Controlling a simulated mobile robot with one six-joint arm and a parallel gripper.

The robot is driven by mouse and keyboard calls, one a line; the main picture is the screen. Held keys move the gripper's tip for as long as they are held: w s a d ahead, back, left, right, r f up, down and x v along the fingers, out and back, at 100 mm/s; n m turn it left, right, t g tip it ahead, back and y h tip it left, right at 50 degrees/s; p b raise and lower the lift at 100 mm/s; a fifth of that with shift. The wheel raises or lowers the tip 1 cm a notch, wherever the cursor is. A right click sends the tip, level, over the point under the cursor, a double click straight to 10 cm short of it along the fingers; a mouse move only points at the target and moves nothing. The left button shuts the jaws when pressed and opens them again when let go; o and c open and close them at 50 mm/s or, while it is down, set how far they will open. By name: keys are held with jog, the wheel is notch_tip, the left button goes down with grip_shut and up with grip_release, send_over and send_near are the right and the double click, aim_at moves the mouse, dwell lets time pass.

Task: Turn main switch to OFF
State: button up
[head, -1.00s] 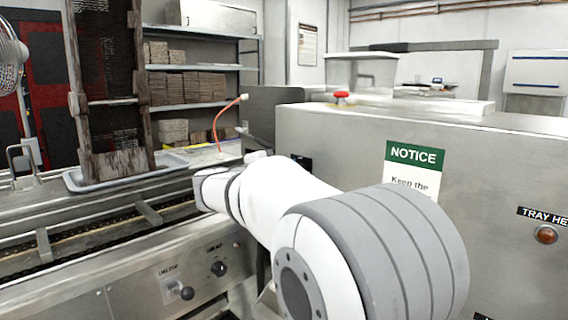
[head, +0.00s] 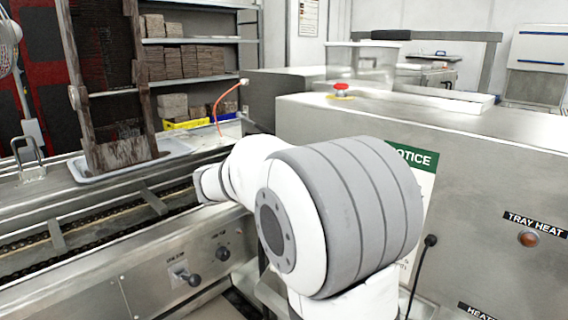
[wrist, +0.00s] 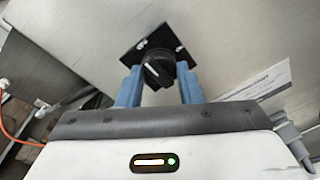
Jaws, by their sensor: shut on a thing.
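The main switch (wrist: 157,70) is a black rotary knob on a square black plate (wrist: 137,56), fixed to a grey metal panel in the wrist view. A white pointer mark shows on the knob. My gripper (wrist: 157,84) has its two blue fingers on either side of the knob and is shut on it. The plate's lettering is too small to read. In the head view my own arm hides the switch and the gripper.
A conveyor with a chain (head: 60,236) runs along the left, with levers (head: 222,253) on its front. A steel cabinet (head: 480,165) with a red button (head: 341,88) stands right. An orange hose (head: 219,108) rises behind my arm. A black cable (head: 420,270) hangs at the cabinet.

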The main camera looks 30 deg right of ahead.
jog(key=shift+s+d, duration=0.1)
jog(key=o, duration=0.8)
jog(key=shift+d+f, duration=0.1)
jog(key=shift+d, duration=0.1)
jog(key=shift+o, duration=0.9)
jog(key=shift+a, duration=0.15)
jog(key=v, duration=0.7)
jog(key=shift+a, duration=0.35)
jog(key=shift+s, duration=0.1)
